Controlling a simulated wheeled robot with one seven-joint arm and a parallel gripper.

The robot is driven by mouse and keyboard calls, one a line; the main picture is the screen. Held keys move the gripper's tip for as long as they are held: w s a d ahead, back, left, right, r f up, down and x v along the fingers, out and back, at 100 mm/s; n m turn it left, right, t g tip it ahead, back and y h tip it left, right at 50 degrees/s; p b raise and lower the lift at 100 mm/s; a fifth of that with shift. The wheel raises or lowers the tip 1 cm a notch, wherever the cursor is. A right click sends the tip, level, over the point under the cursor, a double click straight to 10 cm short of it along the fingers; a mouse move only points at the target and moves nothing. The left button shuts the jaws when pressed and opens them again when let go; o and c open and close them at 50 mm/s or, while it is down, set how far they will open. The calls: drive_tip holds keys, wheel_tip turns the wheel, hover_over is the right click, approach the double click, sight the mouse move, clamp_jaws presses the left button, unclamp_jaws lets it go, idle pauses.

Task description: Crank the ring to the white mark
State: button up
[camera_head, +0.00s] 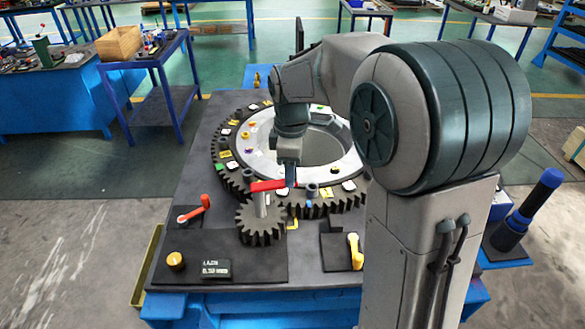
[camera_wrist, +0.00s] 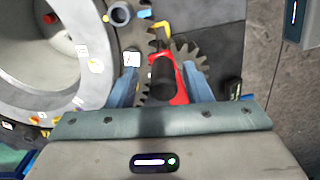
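The large dark toothed ring (camera_head: 322,207) lies flat on the bench around a pale inner rim, with white, yellow, green and other coloured tags on it. One white tag (camera_head: 349,186) is at its front right; a white tag (camera_wrist: 132,58) also shows in the wrist view. A small pinion gear (camera_head: 260,226) sits at the ring's front edge, with a red crank arm (camera_head: 268,185) above it. My gripper (camera_wrist: 162,84) is open, its fingers on either side of the crank's black handle (camera_wrist: 162,76), with gaps visible. A yellow bracket (camera_head: 292,224) stands beside the pinion.
A red lever (camera_head: 195,209) and yellow knob (camera_head: 176,260) are on the bench's left, near a black label block (camera_head: 216,268). A yellow lever (camera_head: 355,251) is at the front right. A blue-handled post (camera_head: 528,208) stands further right. My arm hides part of the ring.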

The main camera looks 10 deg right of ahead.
drive_tip(key=shift+s, duration=0.1)
wheel_tip(320, 180, up, 14)
idle(0.5)
drive_tip(key=shift+f, duration=0.15)
idle(0.8)
